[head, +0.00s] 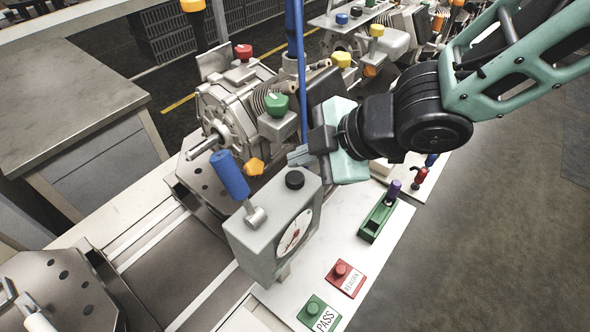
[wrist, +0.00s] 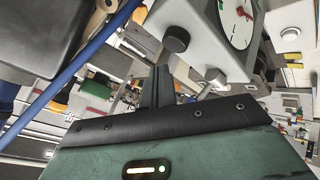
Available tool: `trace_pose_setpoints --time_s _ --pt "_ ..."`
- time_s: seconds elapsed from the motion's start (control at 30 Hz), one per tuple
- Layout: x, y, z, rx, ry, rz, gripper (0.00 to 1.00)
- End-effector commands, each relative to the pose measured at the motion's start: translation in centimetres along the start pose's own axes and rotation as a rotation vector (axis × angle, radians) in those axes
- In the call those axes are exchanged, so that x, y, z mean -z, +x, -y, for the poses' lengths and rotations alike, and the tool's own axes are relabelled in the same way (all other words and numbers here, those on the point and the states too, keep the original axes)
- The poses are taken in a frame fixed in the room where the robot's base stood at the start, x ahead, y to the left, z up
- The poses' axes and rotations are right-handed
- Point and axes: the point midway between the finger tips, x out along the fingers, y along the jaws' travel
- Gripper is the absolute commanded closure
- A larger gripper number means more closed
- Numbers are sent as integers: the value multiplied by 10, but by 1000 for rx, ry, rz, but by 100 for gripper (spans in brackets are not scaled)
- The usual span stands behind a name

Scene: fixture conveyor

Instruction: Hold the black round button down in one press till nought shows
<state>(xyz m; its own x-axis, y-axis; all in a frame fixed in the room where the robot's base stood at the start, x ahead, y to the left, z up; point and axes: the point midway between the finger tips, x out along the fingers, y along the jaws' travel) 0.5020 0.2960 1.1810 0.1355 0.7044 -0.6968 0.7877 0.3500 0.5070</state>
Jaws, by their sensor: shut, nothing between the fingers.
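The black round button (head: 294,179) sits on top of a grey box (head: 252,243) with a round white dial (head: 295,231) on its right face. The dial has a reddish mark, but its reading is too small to tell. A blue-handled lever (head: 231,175) stands on the box's left side. My gripper (head: 298,157) is shut and empty, with its fingertips near the button and just behind it in the head view. In the wrist view the button (wrist: 176,39) appears beyond the fingertips (wrist: 157,72), with a visible gap in the picture.
A motor (head: 236,115) with red, green and yellow knobs stands behind the box. A blue hanging cable (head: 297,60) passes close to my gripper. To the right are a green block (head: 376,220) with a purple peg, a red button plate (head: 345,279) and a green PASS plate (head: 318,314).

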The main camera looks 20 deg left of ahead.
Motion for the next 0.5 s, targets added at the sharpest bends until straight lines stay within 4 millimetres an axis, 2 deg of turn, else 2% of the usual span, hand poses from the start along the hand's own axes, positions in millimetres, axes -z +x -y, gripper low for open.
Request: trace_pose_setpoints --time_s 0.03,0.3,0.5 --pt "5 -8 -6 -1 0 0 100" --pt "18 -25 -19 0 0 0 100" --pt "20 -28 -20 0 0 0 100"
